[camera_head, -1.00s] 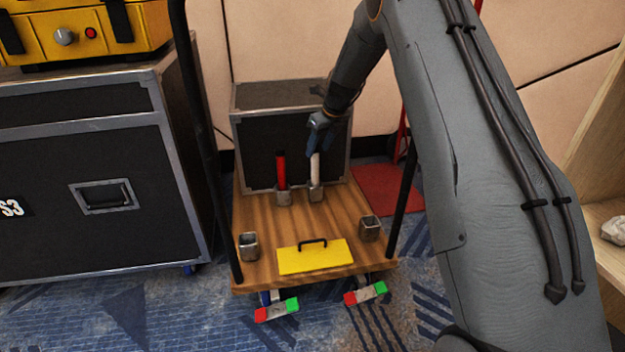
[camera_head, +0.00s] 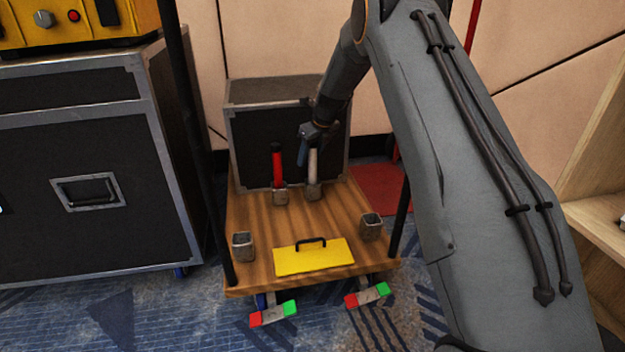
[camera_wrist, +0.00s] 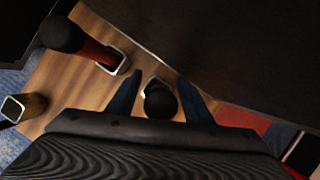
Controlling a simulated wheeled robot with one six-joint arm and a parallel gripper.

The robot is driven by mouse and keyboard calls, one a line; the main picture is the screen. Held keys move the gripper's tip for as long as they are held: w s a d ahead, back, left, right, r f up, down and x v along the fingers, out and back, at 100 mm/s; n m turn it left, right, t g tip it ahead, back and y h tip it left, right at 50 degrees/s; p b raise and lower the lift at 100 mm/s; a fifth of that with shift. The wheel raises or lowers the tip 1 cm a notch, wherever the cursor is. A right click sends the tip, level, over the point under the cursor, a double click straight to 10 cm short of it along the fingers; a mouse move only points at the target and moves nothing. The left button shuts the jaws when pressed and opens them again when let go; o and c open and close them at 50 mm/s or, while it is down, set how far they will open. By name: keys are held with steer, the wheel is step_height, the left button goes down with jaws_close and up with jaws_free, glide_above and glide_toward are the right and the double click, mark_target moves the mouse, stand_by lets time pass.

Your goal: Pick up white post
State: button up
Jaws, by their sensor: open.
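The white post (camera_head: 313,169) stands upright in a grey metal socket (camera_head: 314,192) at the back of the wooden cart deck. In the wrist view its dark round top (camera_wrist: 160,101) lies between the two blue fingers of my gripper (camera_wrist: 158,92), with a little white showing beside it. My gripper (camera_head: 309,150) is open at the upper part of the post in the head view. I cannot tell whether either finger touches it.
A red post (camera_head: 277,165) with a black top stands in a socket just left. Two empty sockets (camera_head: 243,246) (camera_head: 371,226) sit nearer the front. A yellow panel with a black handle (camera_head: 313,257) lies at the front edge. A black case (camera_head: 262,128) stands close behind.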

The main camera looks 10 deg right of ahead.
jaws_close()
steer(key=shift+r, duration=0.1)
steer(key=shift+r, duration=0.1)
stand_by(0.3)
